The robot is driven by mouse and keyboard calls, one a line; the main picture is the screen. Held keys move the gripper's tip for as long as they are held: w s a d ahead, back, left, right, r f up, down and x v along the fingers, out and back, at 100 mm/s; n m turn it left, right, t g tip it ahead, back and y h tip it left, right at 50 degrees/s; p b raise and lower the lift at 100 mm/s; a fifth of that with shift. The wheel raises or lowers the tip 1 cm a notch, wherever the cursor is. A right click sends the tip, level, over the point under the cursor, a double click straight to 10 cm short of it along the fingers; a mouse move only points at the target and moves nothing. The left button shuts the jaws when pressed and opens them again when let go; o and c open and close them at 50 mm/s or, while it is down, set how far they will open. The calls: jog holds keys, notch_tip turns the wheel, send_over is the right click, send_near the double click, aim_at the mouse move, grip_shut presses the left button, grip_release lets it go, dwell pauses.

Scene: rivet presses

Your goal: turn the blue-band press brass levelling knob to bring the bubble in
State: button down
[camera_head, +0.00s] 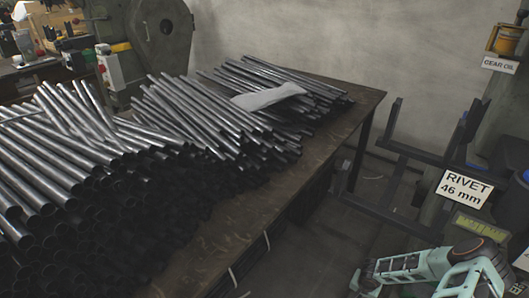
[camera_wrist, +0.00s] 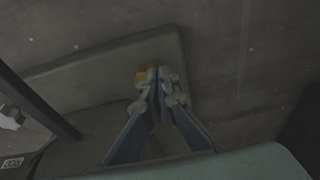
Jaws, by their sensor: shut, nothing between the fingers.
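In the wrist view my gripper (camera_wrist: 157,76) has its two fingers together, with nothing seen between them. A small yellow-orange piece (camera_wrist: 142,76) shows right beside the fingertips. I cannot tell whether it is the brass levelling knob, or whether the fingers touch it. Behind the fingertips is a dull grey-green rounded-edged body (camera_wrist: 105,75), perhaps part of a press. No blue band and no bubble can be made out in either view. In the head view my teal arm fills the bottom right and my gripper is not seen.
A wooden table (camera_head: 290,180) bears heaped steel tubes (camera_head: 180,110) and a pale cloth (camera_head: 268,97). At right are a "RIVET 46 mm" sign (camera_head: 464,189), a "GEAR OIL" label (camera_head: 500,65) and a dark metal frame (camera_head: 410,150). Some floor is open between table and arm.

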jog(key=shift+s+a+x, duration=0.1)
jog(key=shift+s+x, duration=0.05)
jog(key=shift+x, duration=0.5)
jog(key=shift+s+a+x, duration=0.1)
jog(key=shift+x, duration=0.6)
jog(key=shift+s+a+x, duration=0.1)
jog(key=shift+s+x, duration=0.05)
jog(key=shift+x, duration=0.5)
jog(key=shift+f, duration=0.1)
jog(key=shift+w+d, duration=0.15)
jog(key=shift+d, duration=0.1)
